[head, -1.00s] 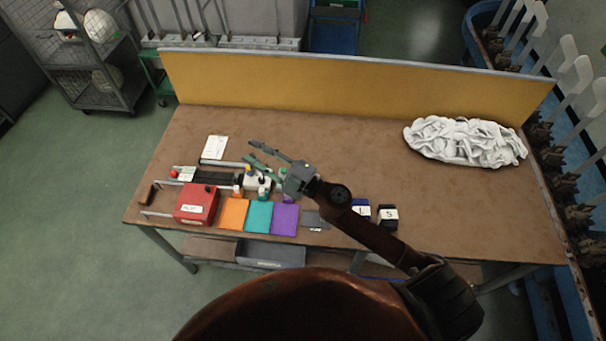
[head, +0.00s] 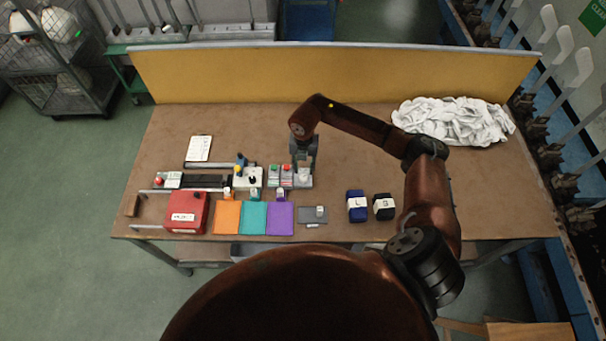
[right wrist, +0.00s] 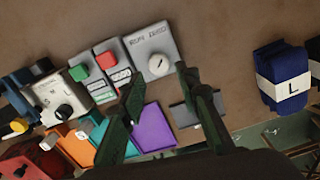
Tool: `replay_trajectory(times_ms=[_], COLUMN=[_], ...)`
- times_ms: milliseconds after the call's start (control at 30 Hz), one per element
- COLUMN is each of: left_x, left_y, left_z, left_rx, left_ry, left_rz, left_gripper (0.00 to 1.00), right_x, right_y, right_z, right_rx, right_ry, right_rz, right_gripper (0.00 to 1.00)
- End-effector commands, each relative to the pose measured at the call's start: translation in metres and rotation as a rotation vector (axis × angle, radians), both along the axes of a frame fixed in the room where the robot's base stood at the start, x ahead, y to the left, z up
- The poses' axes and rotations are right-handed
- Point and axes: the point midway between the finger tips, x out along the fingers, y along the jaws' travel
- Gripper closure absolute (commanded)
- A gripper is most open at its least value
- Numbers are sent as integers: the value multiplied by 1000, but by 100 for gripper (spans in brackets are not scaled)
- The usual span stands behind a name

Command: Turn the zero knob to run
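The zero knob (right wrist: 160,65) is a round pale dial with a dark pointer mark on a grey box (right wrist: 145,46); the lettering above it is only partly legible. In the head view it sits at the right end of a row of control boxes (head: 304,178). My right gripper (head: 304,168) points down over that box. My left gripper is not in view.
Beside the knob box are boxes with a red button (right wrist: 107,60) and a green button (right wrist: 79,74), then a white box with a black knob (right wrist: 65,112). Orange, teal and purple (head: 279,218) squares lie in front. Sock bundles (head: 357,206) and a white pile (head: 455,122) lie right.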

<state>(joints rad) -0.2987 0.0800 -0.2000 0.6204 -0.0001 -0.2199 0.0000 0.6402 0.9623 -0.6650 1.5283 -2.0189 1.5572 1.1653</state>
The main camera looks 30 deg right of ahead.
Motion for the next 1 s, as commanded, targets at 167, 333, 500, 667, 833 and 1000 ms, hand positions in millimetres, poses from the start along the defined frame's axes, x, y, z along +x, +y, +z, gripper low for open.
replay_trajectory(times_ms=[167,333,500,667,833,1000], left_x=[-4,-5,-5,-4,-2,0], left_y=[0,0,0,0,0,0], left_z=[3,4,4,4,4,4], left_rx=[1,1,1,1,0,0], left_ry=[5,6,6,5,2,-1], left_rz=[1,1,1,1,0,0], left_gripper=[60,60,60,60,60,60], right_x=[-1,-1,-1,-1,-1,-1], right_y=[3,2,2,1,1,1], right_z=[-30,-50,-57,-57,-57,-57], right_rx=[4,4,6,5,5,5], right_ry=[4,2,1,0,0,0], right_rz=[3,3,3,2,2,1], right_gripper=[70,70,70,70,78,89])
